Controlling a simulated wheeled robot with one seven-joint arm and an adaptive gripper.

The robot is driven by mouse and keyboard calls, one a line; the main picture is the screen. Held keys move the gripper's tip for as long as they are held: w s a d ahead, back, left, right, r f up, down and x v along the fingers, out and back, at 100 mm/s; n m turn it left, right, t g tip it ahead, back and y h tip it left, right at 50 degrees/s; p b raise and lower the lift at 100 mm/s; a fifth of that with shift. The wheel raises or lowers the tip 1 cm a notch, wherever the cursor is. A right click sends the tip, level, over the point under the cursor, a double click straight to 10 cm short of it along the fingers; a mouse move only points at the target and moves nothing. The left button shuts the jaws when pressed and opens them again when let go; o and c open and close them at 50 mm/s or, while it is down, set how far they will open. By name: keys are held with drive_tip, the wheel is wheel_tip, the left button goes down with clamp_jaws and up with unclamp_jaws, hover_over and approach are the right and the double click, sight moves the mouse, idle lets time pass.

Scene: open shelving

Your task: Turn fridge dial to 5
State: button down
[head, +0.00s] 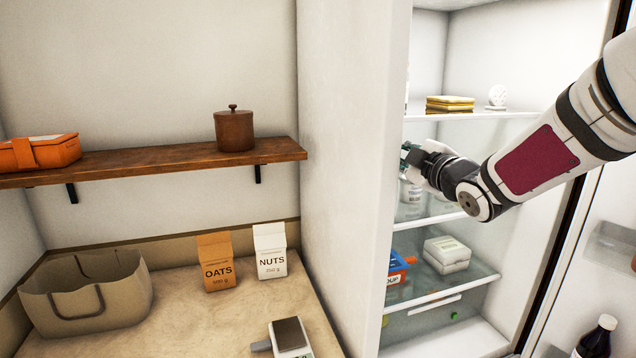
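The fridge (520,55) stands open on the right, with its inside and several shelves showing. My arm reaches in from the right edge. My gripper (408,156) is inside the fridge, just below the upper shelf and close to the left inner wall. Its fingertips are small, dark and partly hidden by the wrist and the wall edge, so I cannot tell whether they are open or touching anything. The dial is not visible in the head view.
The upper shelf (480,116) holds a yellow stack (450,103) and a white object (497,96). A white container (447,253) and an orange-blue carton (396,268) sit lower. A dark bottle (597,340) is at the door. The fridge's left side wall (345,150) borders the counter.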

drive_tip(key=p+v, duration=0.3)
drive_tip(key=v, duration=0.3)
drive_tip(key=shift+d+f, duration=0.2)
drive_tip(key=shift+d, duration=0.1)
